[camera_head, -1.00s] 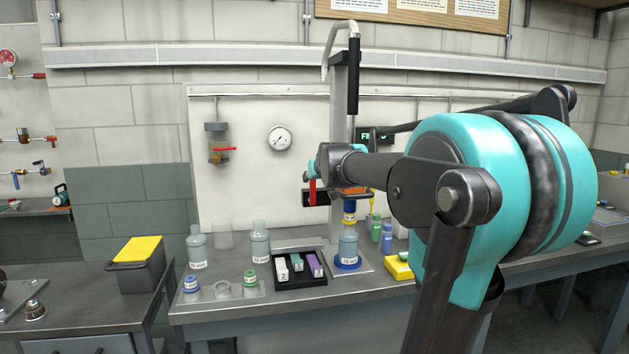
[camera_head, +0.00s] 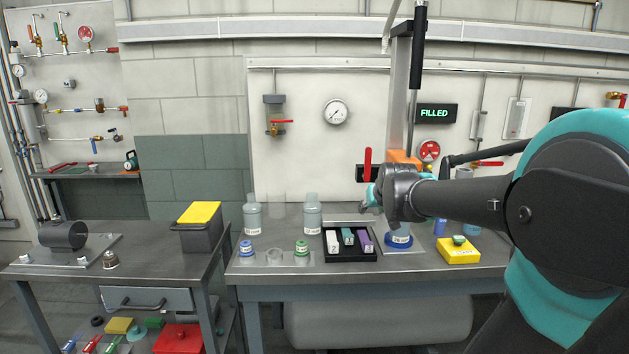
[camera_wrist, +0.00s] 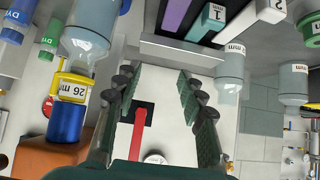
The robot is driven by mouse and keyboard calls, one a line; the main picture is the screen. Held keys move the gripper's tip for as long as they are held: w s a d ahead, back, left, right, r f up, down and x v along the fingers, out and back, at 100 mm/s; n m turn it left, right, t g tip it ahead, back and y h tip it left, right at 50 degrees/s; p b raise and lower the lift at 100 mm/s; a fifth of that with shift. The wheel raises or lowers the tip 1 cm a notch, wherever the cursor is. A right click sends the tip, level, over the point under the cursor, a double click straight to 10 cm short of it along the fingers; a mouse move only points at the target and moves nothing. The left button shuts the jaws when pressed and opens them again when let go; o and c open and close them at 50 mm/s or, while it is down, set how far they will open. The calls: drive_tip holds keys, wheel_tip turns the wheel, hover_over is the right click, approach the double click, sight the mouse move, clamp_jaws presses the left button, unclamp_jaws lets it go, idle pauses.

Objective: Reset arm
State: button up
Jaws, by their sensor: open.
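My gripper (camera_head: 372,198) is in front of the filling station, over the back of the bench, partly hidden by its own wrist. In the wrist view, its two dark fingers (camera_wrist: 155,80) stand wide apart with nothing held between them. A red lever (camera_head: 368,163) shows just above the gripper; in the wrist view the lever (camera_wrist: 137,135) appears between the fingers, beyond them against the panel. My teal and black arm reaches in from the right.
The grey bench (camera_head: 300,281) holds clear bottles (camera_head: 313,215), a black tray (camera_head: 350,259) of coloured blocks and a yellow block (camera_head: 458,251). A blue ring (camera_head: 398,241) sits under the station. A lit sign (camera_head: 435,113) reads "FILLED".

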drive_tip(key=s+f+g, duration=0.1)
drive_tip(key=s+f, duration=0.2)
drive_tip(key=f, duration=0.1)
drive_tip(key=s+f, duration=0.4)
drive_tip(key=s+f+g, duration=0.1)
drive_tip(key=s+f, duration=0.3)
drive_tip(key=shift+a+g, duration=0.25)
drive_tip(key=shift+g, duration=0.05)
drive_tip(key=s+f+g, duration=0.3)
drive_tip(key=s+f, duration=0.8)
drive_tip(key=s, duration=0.3)
drive_tip(key=shift+s, duration=0.3)
